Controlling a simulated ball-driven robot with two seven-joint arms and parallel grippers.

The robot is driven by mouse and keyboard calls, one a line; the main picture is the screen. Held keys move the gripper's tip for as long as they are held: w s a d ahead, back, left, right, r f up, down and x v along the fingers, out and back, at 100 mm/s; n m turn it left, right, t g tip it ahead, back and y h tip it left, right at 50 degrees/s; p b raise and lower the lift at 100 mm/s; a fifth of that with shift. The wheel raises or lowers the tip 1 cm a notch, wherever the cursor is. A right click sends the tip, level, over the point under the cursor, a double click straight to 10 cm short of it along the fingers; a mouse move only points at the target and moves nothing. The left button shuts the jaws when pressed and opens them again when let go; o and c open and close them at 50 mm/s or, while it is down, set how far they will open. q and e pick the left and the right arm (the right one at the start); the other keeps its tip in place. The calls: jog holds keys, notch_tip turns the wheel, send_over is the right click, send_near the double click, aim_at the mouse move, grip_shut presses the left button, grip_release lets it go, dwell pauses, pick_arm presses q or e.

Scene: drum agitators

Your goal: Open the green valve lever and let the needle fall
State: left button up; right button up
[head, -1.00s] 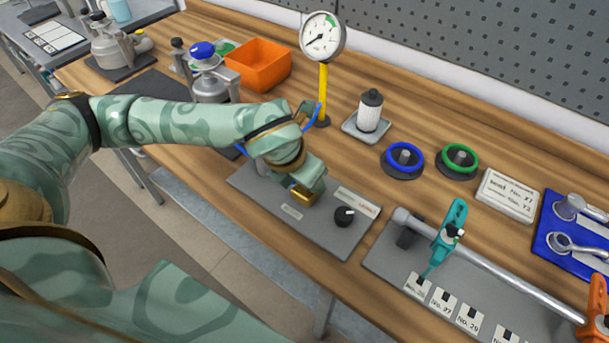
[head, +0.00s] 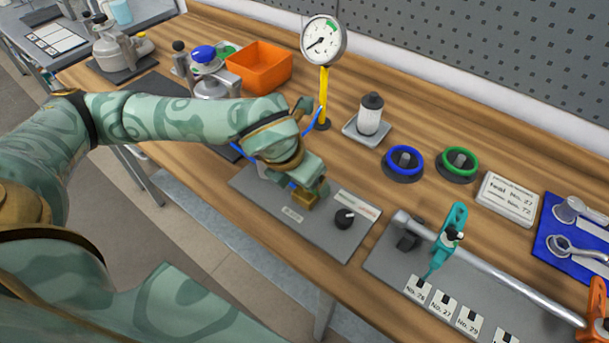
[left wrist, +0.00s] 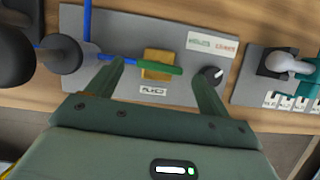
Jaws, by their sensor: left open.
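The brass valve block (left wrist: 157,62) sits on a grey panel (left wrist: 120,30). Its green lever (left wrist: 160,69) lies across it, roughly in line with the blue tube (left wrist: 118,60) in the left wrist view. My left gripper (left wrist: 160,72) is open, with one finger on each side of the valve; I cannot tell whether either touches the lever. In the head view the brass block (head: 305,201) shows below the gripper (head: 308,187), and the lever is mostly hidden. The gauge (head: 323,39) stands on a yellow post; its needle points to the lower left. My right gripper is not in view.
A black knob (head: 344,218) is on the panel right of the valve. A teal clamp on a metal rod (head: 500,270) stands further right. A white filter (head: 370,113), blue (head: 403,160) and green (head: 459,160) rings and an orange bin (head: 258,66) lie behind.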

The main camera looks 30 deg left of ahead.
pick_arm(q)
jog(key=p+v, duration=0.5)
jog(key=v, duration=0.9)
jog(key=shift+r+p, duration=0.2)
jog(key=shift+p, duration=0.15)
jog(key=shift+s+f, duration=0.1)
